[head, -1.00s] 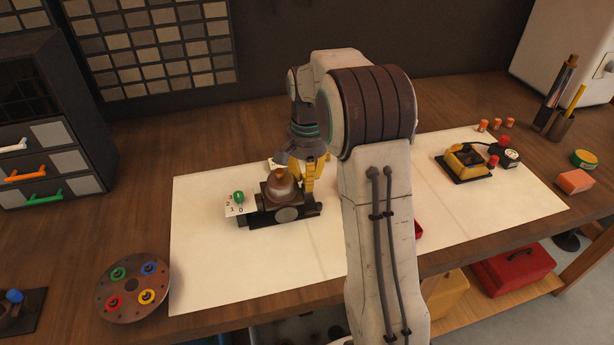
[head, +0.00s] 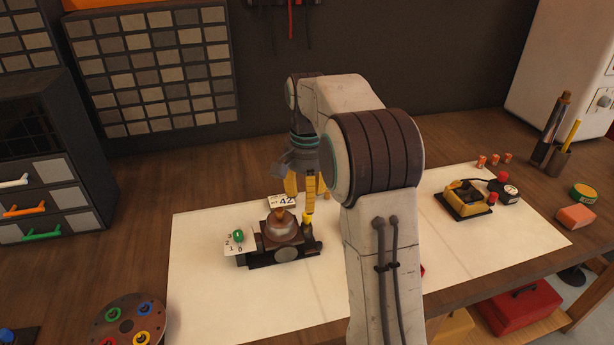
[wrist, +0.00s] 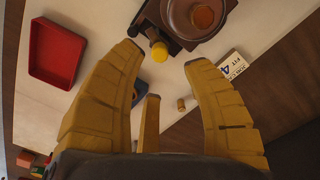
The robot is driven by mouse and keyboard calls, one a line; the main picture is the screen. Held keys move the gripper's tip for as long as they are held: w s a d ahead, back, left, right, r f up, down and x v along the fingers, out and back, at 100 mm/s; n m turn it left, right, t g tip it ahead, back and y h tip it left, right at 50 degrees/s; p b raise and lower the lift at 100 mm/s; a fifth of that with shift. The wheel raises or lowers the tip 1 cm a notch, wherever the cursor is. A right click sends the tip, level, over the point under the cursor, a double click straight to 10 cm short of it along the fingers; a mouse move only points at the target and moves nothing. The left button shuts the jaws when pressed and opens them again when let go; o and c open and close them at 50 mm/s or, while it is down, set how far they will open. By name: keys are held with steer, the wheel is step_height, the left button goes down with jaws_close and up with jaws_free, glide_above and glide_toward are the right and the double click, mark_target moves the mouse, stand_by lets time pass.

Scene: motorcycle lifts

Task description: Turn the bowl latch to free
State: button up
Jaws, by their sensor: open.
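A dark fixture (head: 262,262) on the pale mat carries a brown round bowl (head: 283,233) with an orange-brown middle. The bowl shows at the top of the wrist view (wrist: 196,16). A yellow knob (head: 307,219) sits at the fixture's right side, and in the wrist view (wrist: 159,51) it lies beside the bowl. A green knob (head: 238,236) stands at the left by a numbered plate. I cannot tell for sure which knob is the bowl latch. My gripper (wrist: 164,58) is open and empty, above the fixture's right end, its yellow fingers apart with the yellow knob seen between the tips.
A white card marked 42 (head: 284,201) lies behind the fixture. A red tray (wrist: 57,53) and a small brass piece (wrist: 181,104) show in the wrist view. A round disc with coloured rings (head: 130,325) is front left. A yellow device (head: 464,198) is right. The mat's left part is clear.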

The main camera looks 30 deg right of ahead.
steer(key=shift+r, duration=2.8)
